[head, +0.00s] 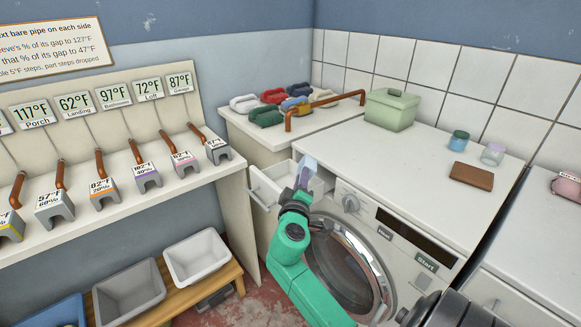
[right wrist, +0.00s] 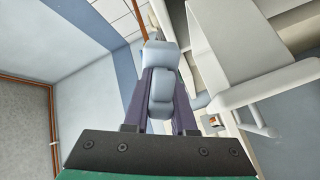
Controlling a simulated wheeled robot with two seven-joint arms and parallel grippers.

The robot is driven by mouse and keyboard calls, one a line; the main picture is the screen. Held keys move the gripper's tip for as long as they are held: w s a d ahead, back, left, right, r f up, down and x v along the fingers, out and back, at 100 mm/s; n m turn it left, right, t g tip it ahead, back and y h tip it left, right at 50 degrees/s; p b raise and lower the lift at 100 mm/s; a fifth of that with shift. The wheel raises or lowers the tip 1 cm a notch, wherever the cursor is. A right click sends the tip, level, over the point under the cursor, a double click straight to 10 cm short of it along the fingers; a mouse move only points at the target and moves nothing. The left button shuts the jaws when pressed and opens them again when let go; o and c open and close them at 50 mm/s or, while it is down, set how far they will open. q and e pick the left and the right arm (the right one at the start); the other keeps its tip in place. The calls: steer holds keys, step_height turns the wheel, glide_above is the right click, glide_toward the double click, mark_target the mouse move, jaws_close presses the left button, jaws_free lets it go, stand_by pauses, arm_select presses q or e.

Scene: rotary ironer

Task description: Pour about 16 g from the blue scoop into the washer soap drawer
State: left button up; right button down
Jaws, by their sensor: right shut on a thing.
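My right gripper (head: 303,188) is at the upper left corner of the white washer (head: 377,206). It is shut on the pale blue scoop (head: 308,165); the scoop also shows between the dark fingers in the right wrist view (right wrist: 162,92). The washer soap drawer (head: 266,188) stands pulled out, white with a bar handle, just left of the gripper. It also shows at the right of the right wrist view (right wrist: 222,50). The scoop is beside the drawer, and I cannot tell whether it is over it. Its contents are hidden. My left gripper is not in view.
A green lidded box (head: 390,110), two small jars (head: 458,140) and a brown block (head: 471,177) stand on the white top. A copper pipe (head: 325,104) and several coloured pieces lie at the back. Tubs (head: 197,257) sit on a low bench at left.

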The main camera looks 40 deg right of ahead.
steer(key=shift+s+a+r, duration=0.1)
steer(key=shift+r, duration=0.05)
steer(key=shift+w+f, duration=0.2)
steer(key=shift+w, duration=0.1)
steer(key=shift+s+r+n, duration=0.15)
steer(key=shift+s+n, duration=0.1)
steer(key=shift+n, duration=0.05)
steer(key=shift+w, duration=0.25)
steer(key=shift+s+p, duration=0.1)
steer(key=shift+p, duration=0.25)
steer(key=shift+s, duration=0.1)
steer(key=shift+w+n, duration=0.2)
steer(key=shift+n, duration=0.1)
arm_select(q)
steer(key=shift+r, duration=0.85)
arm_select(e)
steer(key=shift+s, duration=0.1)
